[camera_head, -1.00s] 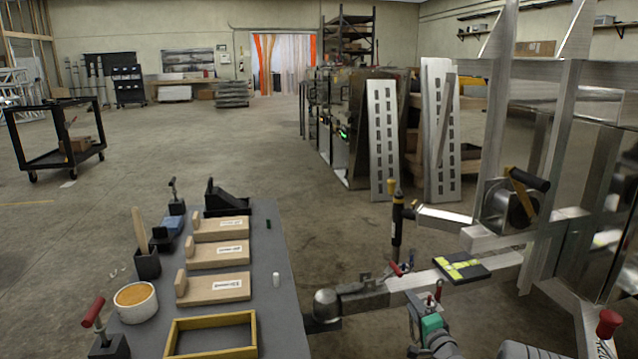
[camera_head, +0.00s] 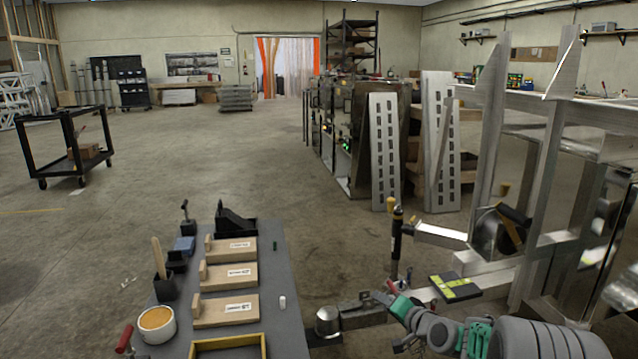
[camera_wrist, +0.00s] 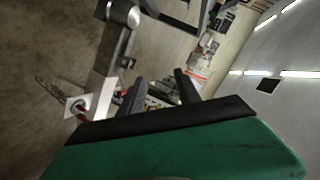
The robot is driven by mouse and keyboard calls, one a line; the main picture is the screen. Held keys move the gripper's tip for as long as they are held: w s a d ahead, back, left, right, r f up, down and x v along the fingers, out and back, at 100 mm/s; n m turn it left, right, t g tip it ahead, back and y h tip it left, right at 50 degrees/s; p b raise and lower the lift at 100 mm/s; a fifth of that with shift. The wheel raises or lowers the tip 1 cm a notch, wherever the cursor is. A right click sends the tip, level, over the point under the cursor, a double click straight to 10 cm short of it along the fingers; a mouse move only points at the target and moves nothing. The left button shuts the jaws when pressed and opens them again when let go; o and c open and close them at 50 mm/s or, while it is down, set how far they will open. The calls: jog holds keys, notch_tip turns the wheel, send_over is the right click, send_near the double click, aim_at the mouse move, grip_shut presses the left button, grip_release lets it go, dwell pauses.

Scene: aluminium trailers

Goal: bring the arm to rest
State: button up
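My arm shows at the lower right of the head view, with grey links and green parts, low beside the trailer tongue (camera_head: 360,312). I cannot make out the fingertips there. In the wrist view my gripper (camera_wrist: 158,86) shows two dark fingers standing apart past its green body. I see nothing held between them; the background behind the gap is cluttered. Metal trailer parts (camera_wrist: 112,50) and a small red piece (camera_wrist: 78,105) lie beyond the fingers at the left of that view.
A grey table (camera_head: 270,275) with wooden blocks (camera_head: 228,276), a yellow frame (camera_head: 262,345) and a tub (camera_head: 157,322) stands at lower left. The trailer frame (camera_head: 540,170) rises close on the right. A black cart (camera_head: 70,145) stands far left. The middle floor is open.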

jog(key=s+a+r+n+g+h+p, duration=0.1)
jog(key=s+a+r+n+g+p, duration=0.2)
jog(key=s+r+p, duration=0.65)
jog(key=s+a+r+n+g+h+p, duration=0.15)
jog(key=s+r+p, duration=0.45)
jog(key=r, duration=0.6)
jog(key=s+r+g+h+p, duration=0.1)
jog(key=s+r+p, duration=0.2)
jog(key=s, duration=0.3)
jog(key=s+d+r+n+g+h+p, duration=0.1)
jog(key=s+r+g+p, duration=0.1)
jog(key=s+r+p, duration=0.2)
jog(key=s+r+n+g+h+p, duration=0.1)
jog(key=s+r+g+p, duration=0.1)
jog(key=s, duration=0.8)
jog(key=shift+d+r+p, duration=0.35)
jog(key=shift+r+p, duration=0.45)
jog(key=shift+p, duration=0.05)
